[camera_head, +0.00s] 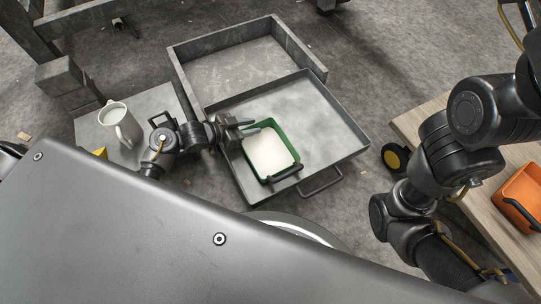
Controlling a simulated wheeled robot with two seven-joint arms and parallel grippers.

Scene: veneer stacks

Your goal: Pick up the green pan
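The green pan (268,153) is a rectangular green-rimmed pan with a pale, whitish inside. It sits in an open grey drawer (330,130), toward its left side. A dark handle (285,173) shows at its near end. My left gripper (244,130) reaches in from the left, with its fingers at the pan's far left rim. The fingers overlap the rim in the picture, and I cannot tell whether they are closed on it. My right arm is at the right, but its gripper does not show.
A white pitcher (120,126) stands on a grey surface (88,130) at the left. A wooden table (483,205) at the right holds an orange pan (524,199). The drawer has a front handle (321,184). Its right part is empty.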

